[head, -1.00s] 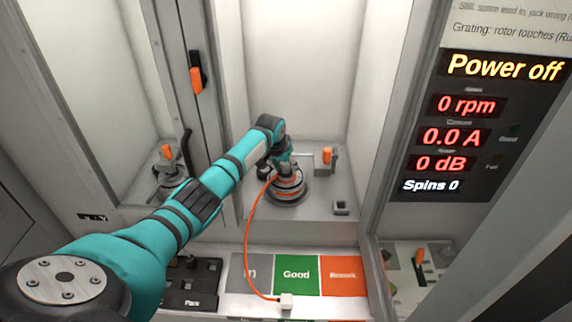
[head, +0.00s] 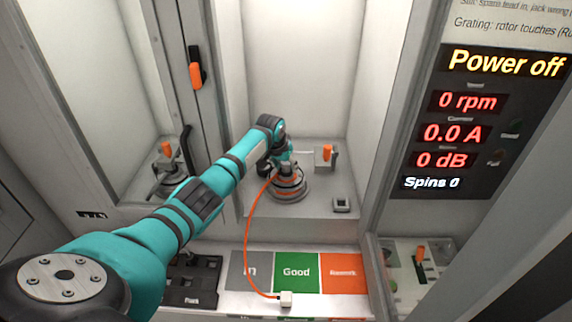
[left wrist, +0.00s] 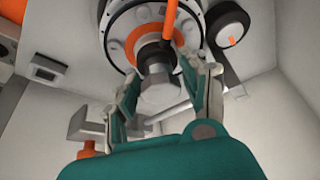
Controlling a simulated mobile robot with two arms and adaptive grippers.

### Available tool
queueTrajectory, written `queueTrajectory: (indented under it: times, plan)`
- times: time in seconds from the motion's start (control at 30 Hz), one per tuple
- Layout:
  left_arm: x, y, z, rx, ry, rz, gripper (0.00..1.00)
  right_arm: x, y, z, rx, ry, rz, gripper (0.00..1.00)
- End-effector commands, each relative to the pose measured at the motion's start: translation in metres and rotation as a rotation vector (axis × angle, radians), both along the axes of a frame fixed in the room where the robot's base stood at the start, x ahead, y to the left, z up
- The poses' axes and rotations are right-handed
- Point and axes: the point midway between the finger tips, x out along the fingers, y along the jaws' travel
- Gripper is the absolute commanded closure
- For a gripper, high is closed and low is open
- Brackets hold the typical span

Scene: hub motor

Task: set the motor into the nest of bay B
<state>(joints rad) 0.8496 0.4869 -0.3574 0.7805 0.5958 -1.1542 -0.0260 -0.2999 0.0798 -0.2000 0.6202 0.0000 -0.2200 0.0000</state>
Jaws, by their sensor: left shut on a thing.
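The motor (head: 291,192) is a grey disc with an orange ring, low in the middle bay. It looks roughly level there, but its underside and the nest beneath are hidden, so I cannot tell whether it is seated. My left gripper (head: 283,168) is above it, shut on its central shaft. In the left wrist view, the gripper's fingers (left wrist: 160,75) close around the dark shaft stub, and the motor's face (left wrist: 128,45) fills the top. An orange cable (head: 247,228) runs from the motor to a white plug (head: 286,299) at the front. My right gripper is not in view.
A clamp with an orange lever (head: 327,152) stands right of the motor, and a small socket block (head: 341,204) is at front right. Bay walls flank both sides. Green "Good" (head: 297,272) and orange (head: 343,272) areas lie in front. The display (head: 470,125) reads "Power off".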

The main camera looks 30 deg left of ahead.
Motion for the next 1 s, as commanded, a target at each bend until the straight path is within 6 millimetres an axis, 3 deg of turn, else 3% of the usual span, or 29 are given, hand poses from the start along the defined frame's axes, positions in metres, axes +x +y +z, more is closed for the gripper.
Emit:
queueTrajectory:
  times: [0.33, 0.37, 0.53, 0.8, 1.0]
  plan:
    - [0.003, 0.0, 0.003, 0.0, -0.01, 0.0, 1.0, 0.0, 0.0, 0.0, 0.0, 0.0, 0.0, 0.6]
    - [0.003, 0.0, 0.003, 0.0, -0.01, 0.0, 0.52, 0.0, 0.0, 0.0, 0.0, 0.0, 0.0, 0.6]
    - [0.002, 0.0, 0.002, 0.001, -0.006, 0.0, 0.3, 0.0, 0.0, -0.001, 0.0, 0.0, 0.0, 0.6]
    - [-0.002, 0.0, -0.005, 0.0, 0.009, 0.0, 0.29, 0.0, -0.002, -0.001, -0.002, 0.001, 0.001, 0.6]
    - [-0.006, 0.0, 0.01, 0.001, 0.001, -0.001, 0.29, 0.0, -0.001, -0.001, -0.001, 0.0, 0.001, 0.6]
